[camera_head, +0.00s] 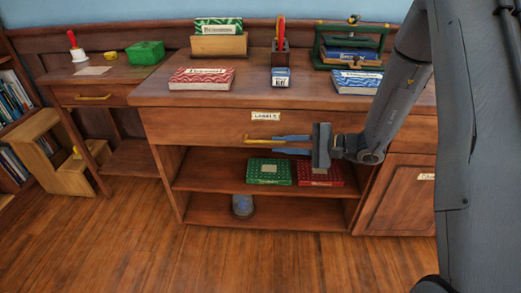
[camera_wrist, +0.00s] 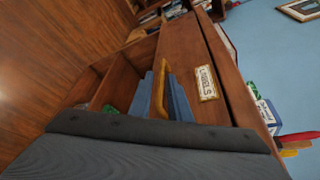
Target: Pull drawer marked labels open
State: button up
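The drawer marked LABELS (camera_head: 200,123) is in the upper front of the wooden desk, its white label (camera_head: 265,116) above the handle. The drawer front looks flush with the desk. The label also shows in the wrist view (camera_wrist: 206,83), turned sideways. A yellow bar handle (camera_wrist: 164,85) is on the drawer front. My gripper (camera_head: 268,144) reaches in from the right, its blue fingers on either side of the handle. In the wrist view the fingers (camera_wrist: 161,97) lie close against the bar and appear shut on it. The contact itself is partly hidden.
Below the drawer an open shelf holds a green box (camera_head: 268,172) and a red box (camera_head: 318,178). A cupboard door (camera_head: 398,197) is at the right. Books and holders stand on the desktop. The wooden floor (camera_head: 120,245) in front is clear.

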aim_at(265, 142)
jog(key=shift+w+f+t, duration=0.2)
jog(key=shift+w+t, duration=0.1)
jog(key=shift+w, duration=0.15)
jog(key=shift+w+a, duration=0.15)
jog(key=shift+a, duration=0.2)
jog(key=x, duration=0.6)
jog(key=shift+w+a+f, duration=0.1)
jog(key=shift+a+f, duration=0.05)
jog(key=shift+a, duration=0.15)
jog(key=shift+c, duration=0.3)
grip_shut()
